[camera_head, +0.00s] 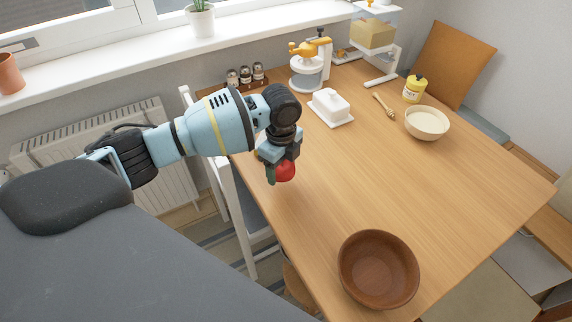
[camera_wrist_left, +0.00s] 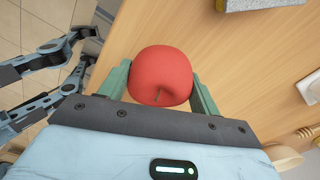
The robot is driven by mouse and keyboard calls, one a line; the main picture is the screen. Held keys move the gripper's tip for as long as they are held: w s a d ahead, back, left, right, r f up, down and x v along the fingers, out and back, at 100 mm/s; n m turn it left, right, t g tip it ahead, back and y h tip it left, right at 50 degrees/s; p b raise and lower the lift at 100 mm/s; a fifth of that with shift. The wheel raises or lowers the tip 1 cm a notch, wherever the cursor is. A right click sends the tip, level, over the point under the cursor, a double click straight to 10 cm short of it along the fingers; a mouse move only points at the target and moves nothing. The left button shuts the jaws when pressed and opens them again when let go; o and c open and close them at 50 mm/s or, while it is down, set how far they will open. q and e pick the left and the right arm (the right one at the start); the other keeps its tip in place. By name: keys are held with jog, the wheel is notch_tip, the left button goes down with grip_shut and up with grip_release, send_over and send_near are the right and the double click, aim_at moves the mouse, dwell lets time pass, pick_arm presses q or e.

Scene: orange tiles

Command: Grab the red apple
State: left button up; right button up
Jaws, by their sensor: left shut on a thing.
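The red apple (camera_head: 286,172) is between the fingers of my left gripper (camera_head: 277,172), over the left edge area of the wooden table (camera_head: 370,170). In the left wrist view the apple (camera_wrist_left: 162,76) fills the space between the two green fingers of the left gripper (camera_wrist_left: 160,88), one at each side. The left gripper is shut on it. I cannot tell for certain whether the apple is clear of the tabletop.
A brown wooden bowl (camera_head: 379,270) stands at the table's near end. The table's middle is clear.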

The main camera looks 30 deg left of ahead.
pick_arm(q)
jog(key=s+a+r+p, duration=0.1)
jog(key=s, duration=1.2)
jog(key=shift+s+a+r, duration=0.25)
jog(key=shift+s+a, duration=0.1)
jog(key=shift+s, duration=0.05)
